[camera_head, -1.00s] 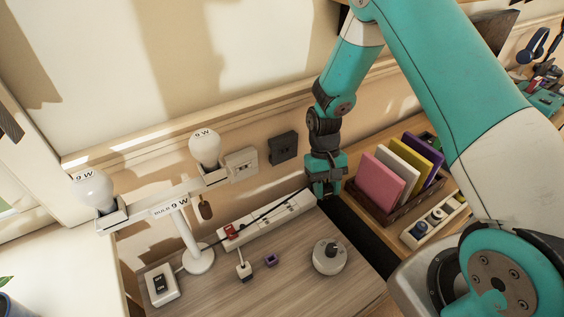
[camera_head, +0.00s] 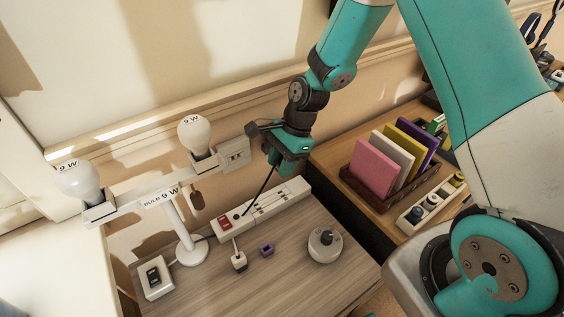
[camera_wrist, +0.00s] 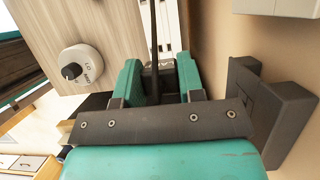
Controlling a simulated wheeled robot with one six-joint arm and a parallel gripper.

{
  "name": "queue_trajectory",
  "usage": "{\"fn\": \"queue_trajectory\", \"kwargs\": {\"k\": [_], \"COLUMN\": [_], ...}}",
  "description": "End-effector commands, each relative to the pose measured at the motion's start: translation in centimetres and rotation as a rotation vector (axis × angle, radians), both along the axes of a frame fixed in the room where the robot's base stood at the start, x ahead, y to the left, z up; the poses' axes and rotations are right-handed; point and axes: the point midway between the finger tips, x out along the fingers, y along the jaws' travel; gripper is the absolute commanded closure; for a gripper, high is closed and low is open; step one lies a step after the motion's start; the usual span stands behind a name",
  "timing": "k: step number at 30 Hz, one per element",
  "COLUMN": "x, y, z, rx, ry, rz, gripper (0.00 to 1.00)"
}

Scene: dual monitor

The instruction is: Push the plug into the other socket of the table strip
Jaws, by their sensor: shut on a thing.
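The white table strip (camera_head: 283,202) lies along the back of the wooden table, with a red switch at its left end. My gripper (camera_head: 281,168) is above the strip, shut on a dark plug (camera_wrist: 154,82) between its fingers. The plug is mostly hidden by the fingers. Its black cable (camera_head: 262,190) slants down from the gripper to the strip near the red switch. In the wrist view, the cable runs up over the strip (camera_wrist: 174,30). The plug is clear of the strip's right part. The sockets are too small to tell apart.
A lamp stand with two bulbs (camera_head: 193,250) stands left. A white plug-like piece (camera_head: 239,261), a purple block (camera_head: 266,250) and a round dial (camera_head: 325,245) are in front of the strip. A white wall socket (camera_head: 236,153) is behind. A folder tray (camera_head: 378,201) stands right.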

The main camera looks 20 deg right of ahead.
Motion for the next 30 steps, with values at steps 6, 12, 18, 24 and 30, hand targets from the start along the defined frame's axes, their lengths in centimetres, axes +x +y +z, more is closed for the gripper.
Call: {"fn": "queue_trajectory", "kwargs": {"k": [6, 12, 18, 24, 30], "x": [0.0, -0.1, -0.1, -0.1, 0.0], "y": [0.0, 0.2, 0.2, 0.2, 0.2], "z": [0.0, 0.3, -1.8, -4.0, -5.5], "rx": [0.0, 0.006, 0.006, 0.007, 0.007], "ry": [0.0, 0.004, 0.004, 0.003, 0.003], "rz": [0.002, 0.002, 0.002, 0.002, 0.002], "gripper": [0.88, 0.88, 0.88, 0.88, 0.88]}}
